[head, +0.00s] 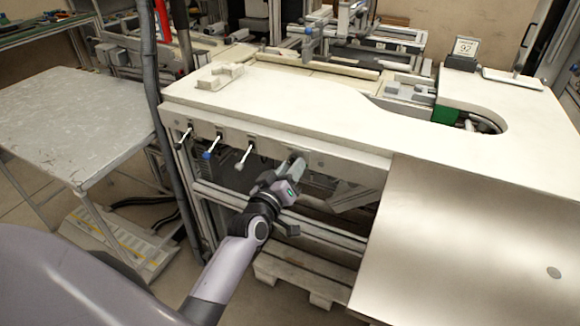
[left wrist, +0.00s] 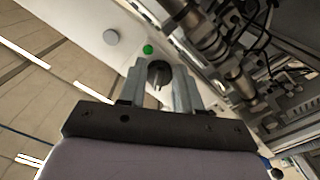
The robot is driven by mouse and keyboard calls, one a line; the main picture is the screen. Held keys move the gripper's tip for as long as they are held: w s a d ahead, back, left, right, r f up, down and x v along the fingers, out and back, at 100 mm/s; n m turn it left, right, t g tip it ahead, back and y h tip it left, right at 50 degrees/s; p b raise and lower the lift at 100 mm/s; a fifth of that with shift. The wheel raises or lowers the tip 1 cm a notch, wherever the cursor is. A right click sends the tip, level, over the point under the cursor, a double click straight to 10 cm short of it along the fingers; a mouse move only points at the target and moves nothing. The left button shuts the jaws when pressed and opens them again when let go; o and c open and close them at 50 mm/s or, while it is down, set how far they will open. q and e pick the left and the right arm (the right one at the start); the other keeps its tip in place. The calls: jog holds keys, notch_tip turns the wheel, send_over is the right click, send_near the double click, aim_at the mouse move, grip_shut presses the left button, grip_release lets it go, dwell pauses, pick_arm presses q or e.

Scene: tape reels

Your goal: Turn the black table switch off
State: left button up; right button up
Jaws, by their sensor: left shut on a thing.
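My left gripper (head: 291,166) reaches up to the front panel below the white tabletop. In the left wrist view, its two fingers (left wrist: 160,92) stand on either side of a round black switch (left wrist: 158,70) and are closed on it. The switch sits on the pale panel, and its lower part shows a slot or ridge between the fingers. In the head view, the gripper hides the switch. My right gripper is not in view.
A metal sheet (head: 470,240) hangs at the right.

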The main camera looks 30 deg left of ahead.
pick_arm(q)
jog(key=shift+n, duration=0.3)
dwell(0.4)
jog(key=o, duration=1)
jog(key=shift+s, duration=0.1)
jog(key=s, duration=0.7)
jog(key=shift+d, duration=0.25)
